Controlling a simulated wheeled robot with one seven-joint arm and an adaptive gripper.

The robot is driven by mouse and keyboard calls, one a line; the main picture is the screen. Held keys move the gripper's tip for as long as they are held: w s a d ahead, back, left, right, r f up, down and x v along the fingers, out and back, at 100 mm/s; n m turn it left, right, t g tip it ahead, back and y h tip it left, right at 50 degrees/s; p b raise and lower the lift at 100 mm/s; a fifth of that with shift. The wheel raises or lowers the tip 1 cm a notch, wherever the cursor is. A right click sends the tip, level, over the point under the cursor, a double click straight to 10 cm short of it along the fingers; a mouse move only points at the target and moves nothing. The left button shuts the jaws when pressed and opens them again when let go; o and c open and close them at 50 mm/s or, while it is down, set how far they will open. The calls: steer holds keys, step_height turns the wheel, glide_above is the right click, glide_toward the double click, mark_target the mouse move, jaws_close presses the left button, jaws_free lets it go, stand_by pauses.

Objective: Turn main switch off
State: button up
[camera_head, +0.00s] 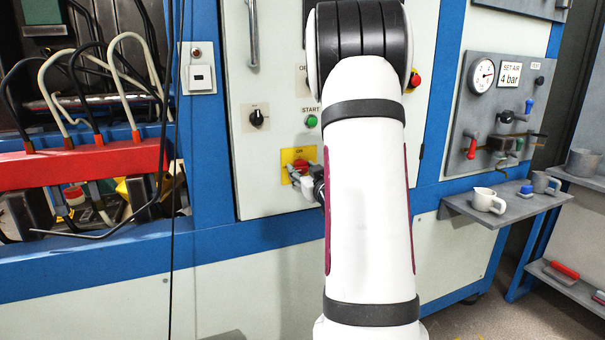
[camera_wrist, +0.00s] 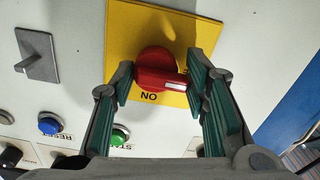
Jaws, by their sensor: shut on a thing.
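The main switch is a red rotary knob (camera_wrist: 158,70) on a yellow plate (camera_wrist: 130,22) fixed to the pale cabinet panel. In the wrist view its handle with a white mark points right, and the label ON reads upside down below it. My gripper (camera_wrist: 163,84) is shut on the red knob, with one green pad at its left side and the other at the handle's right end. In the head view the knob (camera_head: 301,164) and yellow plate (camera_head: 288,154) show left of my arm, with my gripper (camera_head: 305,177) partly hidden by the arm.
A green START button (camera_head: 311,121) and a black selector (camera_head: 257,118) sit above the switch. A blue button (camera_wrist: 49,124) shows in the wrist view. A red emergency button (camera_head: 414,79) is right of my arm. A shelf (camera_head: 520,207) holds mugs. Cables hang at left.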

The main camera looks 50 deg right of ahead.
steer(key=shift+s+d+r, duration=0.1)
steer(key=shift+s+d, duration=0.2)
steer(key=shift+d, duration=0.05)
steer(key=o, duration=1)
steer(key=shift+c, duration=0.2)
steer(key=shift+w+a, duration=0.1)
steer(key=shift+a, duration=0.05)
steer(key=v, duration=1.2)
steer(key=shift+w, duration=0.1)
